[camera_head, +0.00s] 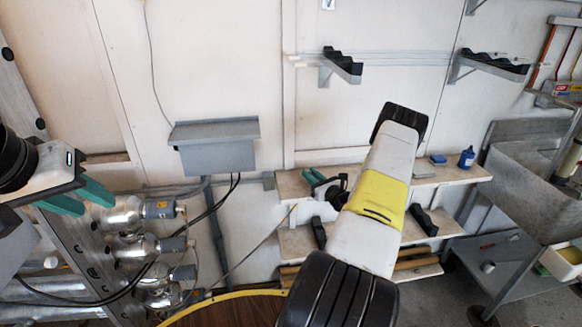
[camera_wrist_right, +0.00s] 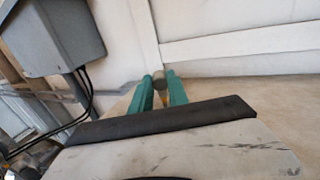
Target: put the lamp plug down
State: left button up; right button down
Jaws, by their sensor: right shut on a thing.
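My right gripper (camera_head: 312,178) is over the left end of the upper wooden shelf (camera_head: 456,172), partly hidden by my arm in the head view. In the right wrist view, its green fingers (camera_wrist_right: 162,88) are shut on the lamp plug (camera_wrist_right: 159,80), a small grey cylinder with a yellow-orange part below. The beige shelf surface (camera_wrist_right: 230,85) lies behind and below it. I cannot tell whether the plug touches the shelf. In the head view the plug is not clearly visible.
Several silver lamps (camera_head: 122,216) with grey-blue ends stand at the lower left. A grey wall box (camera_head: 216,148) with black cables hangs left of the shelf. A blue bottle (camera_head: 467,157) and small blue box (camera_head: 437,159) stand on the shelf's right. A metal sink (camera_head: 530,185) is at right.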

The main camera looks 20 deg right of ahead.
jog(key=shift+f, duration=0.25)
